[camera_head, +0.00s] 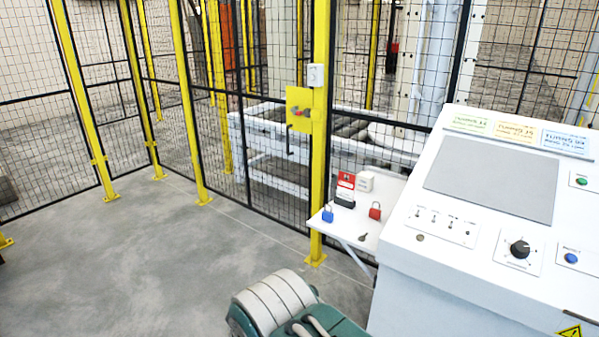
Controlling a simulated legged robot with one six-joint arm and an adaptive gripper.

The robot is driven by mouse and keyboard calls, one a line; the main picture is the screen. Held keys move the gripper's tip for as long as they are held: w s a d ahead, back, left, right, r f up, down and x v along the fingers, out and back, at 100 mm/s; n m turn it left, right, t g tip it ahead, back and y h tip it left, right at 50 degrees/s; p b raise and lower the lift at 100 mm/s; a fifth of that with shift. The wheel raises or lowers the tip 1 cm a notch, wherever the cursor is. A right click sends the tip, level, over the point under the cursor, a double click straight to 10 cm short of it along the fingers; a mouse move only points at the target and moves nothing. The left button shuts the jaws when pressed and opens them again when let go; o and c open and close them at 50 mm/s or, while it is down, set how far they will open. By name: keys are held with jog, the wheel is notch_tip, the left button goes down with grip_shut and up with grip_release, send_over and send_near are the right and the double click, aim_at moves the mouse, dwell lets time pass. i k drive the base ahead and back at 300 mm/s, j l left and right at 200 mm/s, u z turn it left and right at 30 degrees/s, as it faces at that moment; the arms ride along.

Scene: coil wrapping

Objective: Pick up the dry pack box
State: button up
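A small white shelf (378,235) at the fence holds several small items. A small white box (365,181) stands at the back of the shelf. A red, white and black item (345,190) stands just left of it. Neither label is readable, so I cannot tell for certain which is the dry pack box. My gripper is not visible in this view.
A white control console (400,290) stands close on the right. A yellow post (318,150) rises beside the shelf. Floor (130,270) at left is clear.

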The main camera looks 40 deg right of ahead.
aim_at(365, 181)
jog(key=i+j+u, duration=0.15)
jog(key=i, duration=1.25)
jog(key=i+l+z, duration=0.1)
jog(key=i+z, duration=0.2)
jog(key=z, duration=0.15)
jog(key=i+z, duration=0.3)
jog(key=z, duration=0.2)
jog(key=i+j+z, duration=0.1)
jog(key=i+z, duration=0.2)
jog(key=z, duration=0.15)
jog(key=i+l+z, duration=0.1)
jog(key=z, duration=0.3)
jog(key=i+z, duration=0.5)
jog(key=z, duration=0.25)
jog(key=i+z, duration=0.25)
jog(key=z, duration=0.15)
jog(key=i+j+z, duration=0.1)
jog(key=i+z, duration=0.3)
